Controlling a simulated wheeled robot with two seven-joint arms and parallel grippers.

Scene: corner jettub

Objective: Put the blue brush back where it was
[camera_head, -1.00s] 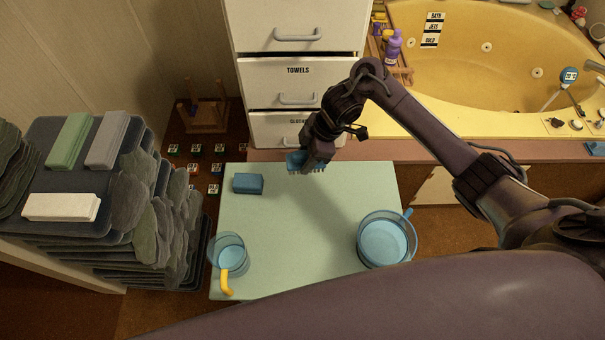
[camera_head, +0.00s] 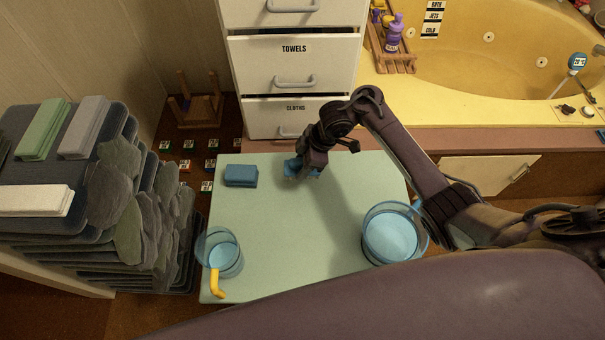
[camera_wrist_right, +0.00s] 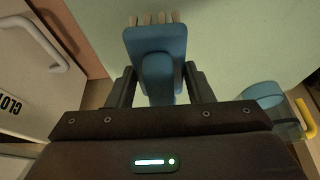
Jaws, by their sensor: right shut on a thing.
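The blue brush (camera_wrist_right: 157,45) is in my right gripper (camera_wrist_right: 157,85), with its pale bristles pointing away from the palm in the right wrist view. In the head view the brush (camera_head: 293,168) shows below the right gripper (camera_head: 308,170), over the far part of the pale green table (camera_head: 290,225). My right gripper is shut on it. I cannot tell whether the brush touches the tabletop. My left gripper is not in view.
A blue block (camera_head: 241,176) lies left of the brush. A clear cup with a yellow handle (camera_head: 219,252) stands front left, and a round blue bowl (camera_head: 390,235) at right. Drawers (camera_head: 292,65) stand behind the table. The middle of the table is clear.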

